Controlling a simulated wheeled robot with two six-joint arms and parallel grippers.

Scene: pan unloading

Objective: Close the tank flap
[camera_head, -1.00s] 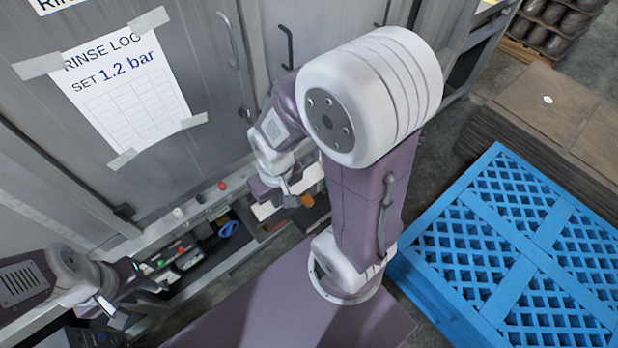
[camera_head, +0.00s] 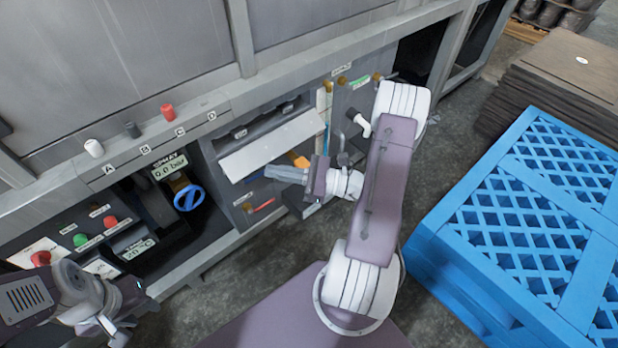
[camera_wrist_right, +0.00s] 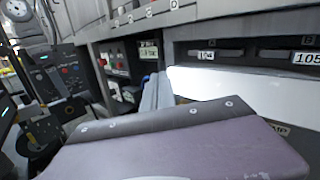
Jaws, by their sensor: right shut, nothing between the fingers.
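The flap appears to be the long white panel (camera_head: 272,147) on the machine front, below a dark recess with dark handles. It slopes outward and stands open. It also shows in the right wrist view (camera_wrist_right: 245,88) as a white strip beneath labelled dark handles. My right gripper (camera_head: 268,172) is shut and empty, its fingers pointing left, just in front of and below the panel's lower edge. I cannot tell whether they touch. In the right wrist view its fingers (camera_wrist_right: 157,92) show left of the panel. My left gripper (camera_head: 118,328) is at the lower left, far from the panel; its fingertips are unclear.
A blue valve wheel (camera_head: 189,198) and a panel of coloured buttons (camera_head: 88,232) lie left of the flap. A white tap (camera_head: 360,125) is to its right. A blue lattice pallet (camera_head: 540,215) stands on the right.

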